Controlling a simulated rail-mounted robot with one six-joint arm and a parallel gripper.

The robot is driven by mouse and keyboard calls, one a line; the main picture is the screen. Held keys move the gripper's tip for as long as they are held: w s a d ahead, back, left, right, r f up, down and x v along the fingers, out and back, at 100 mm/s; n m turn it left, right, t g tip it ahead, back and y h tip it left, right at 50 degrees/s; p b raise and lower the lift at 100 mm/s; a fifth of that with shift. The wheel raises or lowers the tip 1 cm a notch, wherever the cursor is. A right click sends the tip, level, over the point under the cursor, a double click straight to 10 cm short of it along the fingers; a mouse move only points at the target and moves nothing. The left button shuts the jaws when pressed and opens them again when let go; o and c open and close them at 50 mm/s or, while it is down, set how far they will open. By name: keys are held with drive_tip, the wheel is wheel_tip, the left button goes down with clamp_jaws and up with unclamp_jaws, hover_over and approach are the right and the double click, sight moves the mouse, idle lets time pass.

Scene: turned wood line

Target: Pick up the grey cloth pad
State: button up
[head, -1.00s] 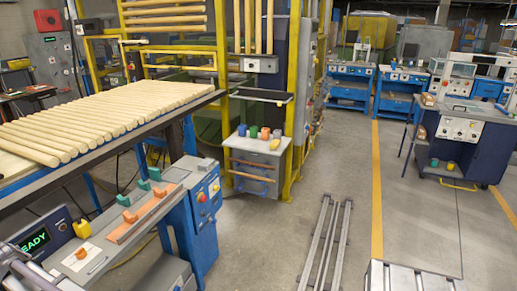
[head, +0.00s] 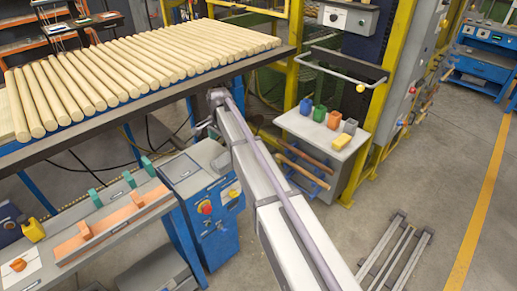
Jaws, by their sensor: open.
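A small grey pad-like piece (head: 221,161) lies on the top of the blue control cabinet, right at the edge of my arm, which hides part of it. I cannot make out its cloth texture. My arm reaches up from the bottom right. My gripper (head: 204,129) shows as small grey parts at its far end, above the cabinet top and apart from the pad-like piece. It is open, with nothing seen in it; its fingertips are hard to make out.
Wooden rods (head: 140,70) lie on a long table behind the cabinet (head: 208,215). An orange fixture (head: 112,222) with green blocks stands at left. A side cart (head: 322,133) holds coloured cups, a grey block (head: 350,126) and a yellow block (head: 341,142).

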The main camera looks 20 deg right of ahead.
sight(223, 160)
drive_tip(key=shift+m, duration=0.6)
drive_tip(key=f+b, duration=0.4)
drive_tip(key=a+f+b, duration=0.1)
drive_tip(key=f+b, duration=0.1)
drive_tip(key=shift+s, duration=0.1)
wheel_tip(223, 160, down, 5)
drive_tip(key=b, duration=0.5)
drive_tip(key=shift+f, duration=0.1)
drive_tip(key=shift+r, duration=0.25)
drive_tip(key=c, duration=1)
